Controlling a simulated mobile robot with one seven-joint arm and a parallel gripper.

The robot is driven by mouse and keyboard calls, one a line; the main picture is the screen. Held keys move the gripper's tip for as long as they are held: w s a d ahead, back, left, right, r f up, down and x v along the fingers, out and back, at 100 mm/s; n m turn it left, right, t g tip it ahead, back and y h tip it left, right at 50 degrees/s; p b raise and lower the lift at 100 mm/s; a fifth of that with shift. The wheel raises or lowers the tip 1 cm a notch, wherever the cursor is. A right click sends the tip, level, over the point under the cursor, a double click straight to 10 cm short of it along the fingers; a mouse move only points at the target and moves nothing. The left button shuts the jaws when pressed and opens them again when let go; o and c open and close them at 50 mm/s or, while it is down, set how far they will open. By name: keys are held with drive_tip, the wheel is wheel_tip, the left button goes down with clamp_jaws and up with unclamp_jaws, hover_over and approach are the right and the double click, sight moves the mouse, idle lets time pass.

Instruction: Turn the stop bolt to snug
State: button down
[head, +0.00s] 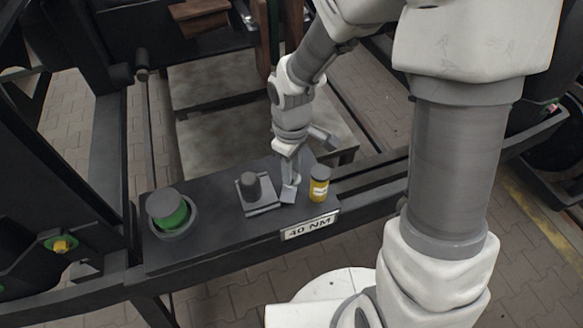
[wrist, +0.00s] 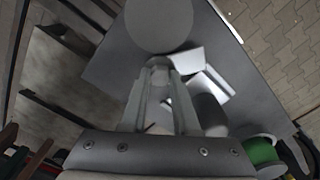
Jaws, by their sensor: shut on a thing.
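My gripper (head: 290,188) points down at the dark bench top (head: 223,243), between a square block with a dark knob and a yellow jar. In the wrist view my gripper's fingers (wrist: 159,74) are shut on a small grey piece that looks like a hexagonal bolt head (wrist: 158,62), which I take for the stop bolt. The fingers mostly hide it in the head view. Its thread and how far it is seated cannot be seen.
A "40 NM" plate (head: 310,227) is on the front edge.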

idle(0.3)
drive_tip(key=m+b, duration=0.1)
drive_tip(key=m, duration=0.2)
drive_tip(key=shift+m, duration=0.4)
drive_tip(key=shift+m+b, duration=0.4)
drive_tip(key=shift+m, duration=1.5)
drive_tip(key=c, duration=0.7)
unclamp_jaws()
drive_tip(key=shift+o, duration=0.2)
wheel_tip(320, 180, up, 18)
drive_tip(key=p, duration=0.3)
drive_tip(key=shift+f, duration=0.25)
